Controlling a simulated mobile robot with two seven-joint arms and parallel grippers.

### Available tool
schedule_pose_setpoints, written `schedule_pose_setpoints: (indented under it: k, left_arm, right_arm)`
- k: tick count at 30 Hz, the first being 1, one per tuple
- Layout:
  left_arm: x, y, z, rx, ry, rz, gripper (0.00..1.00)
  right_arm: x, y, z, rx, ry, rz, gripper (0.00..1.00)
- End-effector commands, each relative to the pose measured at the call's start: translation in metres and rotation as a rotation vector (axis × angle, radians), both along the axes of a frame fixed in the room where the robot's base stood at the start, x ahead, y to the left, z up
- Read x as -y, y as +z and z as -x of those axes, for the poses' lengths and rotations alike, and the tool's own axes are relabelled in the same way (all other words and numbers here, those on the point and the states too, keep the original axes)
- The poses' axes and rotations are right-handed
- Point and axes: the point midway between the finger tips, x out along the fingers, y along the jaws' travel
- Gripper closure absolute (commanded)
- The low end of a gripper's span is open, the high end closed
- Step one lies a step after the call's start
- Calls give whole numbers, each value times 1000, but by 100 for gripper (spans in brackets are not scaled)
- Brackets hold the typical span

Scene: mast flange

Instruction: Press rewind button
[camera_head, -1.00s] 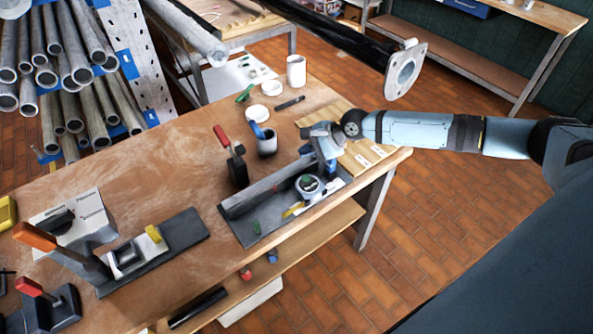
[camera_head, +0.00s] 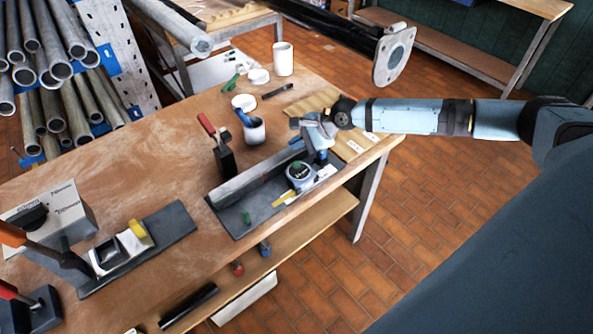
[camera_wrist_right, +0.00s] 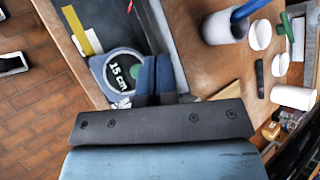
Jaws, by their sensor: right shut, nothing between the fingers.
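A round tape measure (camera_head: 299,172) with a light grey-blue case lies in a grey tray (camera_head: 238,226) on the workbench. In the right wrist view the tape measure (camera_wrist_right: 116,78) shows a dark face marked "15 cm" and a green button (camera_wrist_right: 135,71) at its edge. My right gripper (camera_head: 321,157) is low over the tray, just right of the tape measure. In the right wrist view its blue fingers (camera_wrist_right: 155,65) are together and empty, close beside the green button. I cannot tell whether they touch it. My left gripper is not in view.
A yellow strip (camera_head: 283,200) lies by the tape measure. A cup (camera_head: 254,131), a red-handled clamp (camera_head: 222,155) and a white mug (camera_head: 283,59) stand farther back. A black pipe with a flange (camera_head: 395,56) hangs above the bench's right end.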

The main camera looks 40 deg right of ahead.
Motion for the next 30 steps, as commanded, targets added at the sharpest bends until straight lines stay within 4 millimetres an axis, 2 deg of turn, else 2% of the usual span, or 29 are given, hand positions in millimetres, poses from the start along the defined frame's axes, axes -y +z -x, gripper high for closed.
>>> schedule_pose_setpoints:
  k: [1,5,12,30]
  left_arm:
    - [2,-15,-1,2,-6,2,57]
    - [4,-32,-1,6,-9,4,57]
    - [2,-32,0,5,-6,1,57]
    - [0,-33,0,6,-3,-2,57]
  right_arm:
    - [0,-14,0,1,1,1,100]
    - [0,-28,0,1,1,-1,100]
    - [-1,-46,0,-2,1,-1,100]
    - [-1,-48,0,1,1,0,100]
